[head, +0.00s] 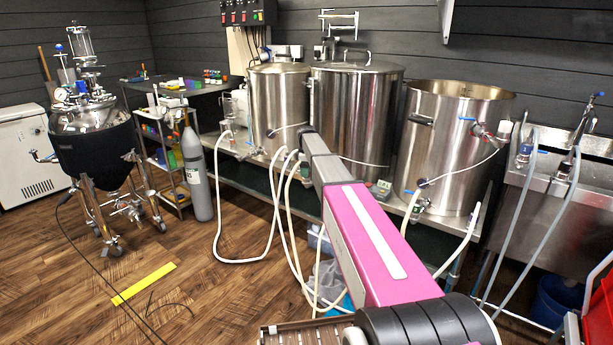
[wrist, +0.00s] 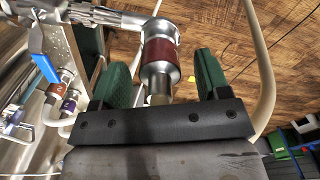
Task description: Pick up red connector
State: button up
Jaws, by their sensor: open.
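The red connector (wrist: 160,58) shows in the wrist view as a metal fitting with a dark red band around its middle. It joins a metal pipe at the top of the picture. My gripper (wrist: 161,66) has two green fingers, spread apart, one on each side of the connector. Gaps show between the fingers and the band, so the fingers are not closed on it. In the head view my pink and grey arm reaches toward the steel kettles; I cannot make out the gripper or the connector there.
A blue-handled valve (wrist: 45,68) is left of the connector, and a pale hose (wrist: 262,70) runs close on the right. In the head view, large steel kettles (head: 358,110) stand on a bench with white hoses (head: 276,215) hanging. Open wooden floor (head: 190,285) lies left.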

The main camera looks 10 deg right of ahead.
jog(key=shift+f, duration=0.45)
jog(key=c, duration=1.1)
jog(key=shift+r, duration=0.15)
jog(key=shift+r, duration=0.55)
notch_tip(320, 180, up, 3)
jog(key=shift+f, duration=0.15)
jog(key=s+a+r, duration=0.5)
jog(key=a+r, duration=0.2)
jog(key=a, duration=0.3)
jog(key=shift+s, duration=0.4)
jog(key=shift+a, duration=0.1)
jog(key=shift+r, duration=2.25)
